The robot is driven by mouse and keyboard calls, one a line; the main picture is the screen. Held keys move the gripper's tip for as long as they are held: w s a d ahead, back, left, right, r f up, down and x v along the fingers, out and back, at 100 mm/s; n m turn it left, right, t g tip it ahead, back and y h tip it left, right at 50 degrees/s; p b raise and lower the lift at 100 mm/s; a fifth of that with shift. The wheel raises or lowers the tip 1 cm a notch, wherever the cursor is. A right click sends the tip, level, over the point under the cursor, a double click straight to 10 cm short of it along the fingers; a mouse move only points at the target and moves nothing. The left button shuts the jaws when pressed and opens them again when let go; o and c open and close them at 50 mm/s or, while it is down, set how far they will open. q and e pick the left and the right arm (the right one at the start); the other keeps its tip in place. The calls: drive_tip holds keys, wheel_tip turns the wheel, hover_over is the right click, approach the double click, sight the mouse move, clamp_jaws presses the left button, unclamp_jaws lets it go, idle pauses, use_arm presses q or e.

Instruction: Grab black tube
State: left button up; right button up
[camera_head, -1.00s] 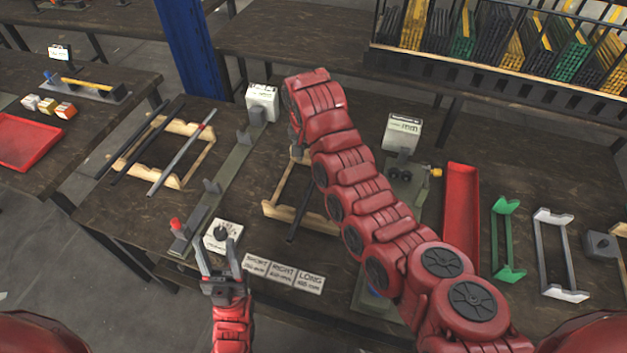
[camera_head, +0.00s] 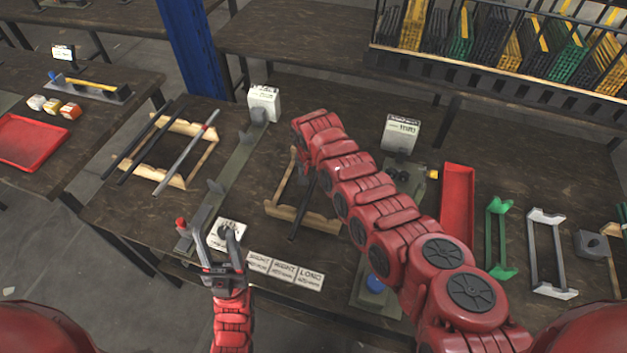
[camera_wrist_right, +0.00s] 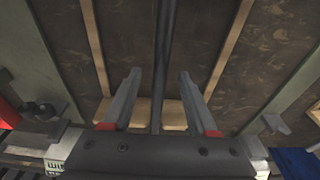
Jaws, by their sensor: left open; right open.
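A black tube (camera_head: 300,216) lies on the wooden rack (camera_head: 322,221) in the middle of the table, its near end past the front bar. My right arm reaches over this rack and hides the tube's far part. In the right wrist view, my right gripper (camera_wrist_right: 159,78) is open, with one finger on each side of the tube (camera_wrist_right: 165,45). Whether the fingers touch it cannot be told. My left gripper (camera_head: 216,240) is open and empty near the table's front edge. Two more dark tubes (camera_head: 150,152) and a grey tube (camera_head: 187,152) lie on the left rack (camera_head: 205,160).
A long fixture (camera_head: 232,162) stands between the racks. Label plates (camera_head: 284,270) lie at the front. A press (camera_head: 401,133), a red tray (camera_head: 457,200), a green stand (camera_head: 497,240) and a white stand (camera_head: 546,255) are to the right.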

clamp_jaws()
drive_tip(key=shift+w+r, duration=0.1)
drive_tip(key=shift+r, duration=0.1)
idle(0.5)
